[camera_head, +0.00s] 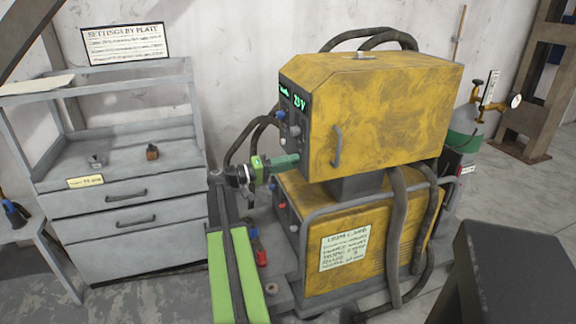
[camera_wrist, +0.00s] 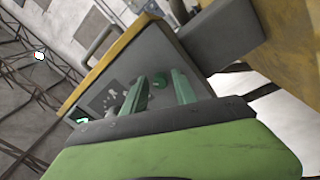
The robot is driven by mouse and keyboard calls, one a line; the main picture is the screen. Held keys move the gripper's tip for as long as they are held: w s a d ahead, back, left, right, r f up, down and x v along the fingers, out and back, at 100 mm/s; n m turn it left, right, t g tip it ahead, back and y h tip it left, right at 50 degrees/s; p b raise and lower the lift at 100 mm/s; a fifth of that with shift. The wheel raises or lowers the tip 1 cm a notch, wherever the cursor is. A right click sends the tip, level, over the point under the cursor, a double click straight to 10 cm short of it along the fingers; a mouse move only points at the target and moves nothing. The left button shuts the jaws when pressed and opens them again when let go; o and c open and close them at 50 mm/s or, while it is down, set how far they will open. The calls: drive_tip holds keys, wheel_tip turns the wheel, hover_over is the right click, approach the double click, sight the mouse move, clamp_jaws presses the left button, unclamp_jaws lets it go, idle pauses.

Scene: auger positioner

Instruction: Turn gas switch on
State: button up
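The yellow welding machine (camera_head: 385,105) has a grey front panel facing left, with a green "23 V" display (camera_head: 299,103) and a few knobs. My gripper (camera_head: 285,162) is at the lower part of this panel, its green fingers pointing at it. In the wrist view, the two fingers (camera_wrist: 158,92) are apart, with the panel (camera_wrist: 125,75) close ahead. A small dark green knob-like part (camera_wrist: 160,80) shows between them; I cannot tell whether it is the gas switch, or whether a finger touches it. No switch is clearly labelled as gas.
A lower yellow unit (camera_head: 355,240) with a paper label and thick hoses stands beneath. A gas bottle with a gauge (camera_head: 515,100) is at the right. A grey drawer cabinet (camera_head: 130,215) stands at the left. A dark block (camera_head: 515,275) fills the lower right corner.

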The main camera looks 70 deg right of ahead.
drive_tip(key=shift+o, duration=0.3)
drive_tip(key=shift+w, duration=0.15)
drive_tip(key=b+v, duration=0.1)
drive_tip(key=v, duration=1.6)
drive_tip(key=shift+a, duration=0.15)
drive_tip(key=shift+w+r, duration=0.1)
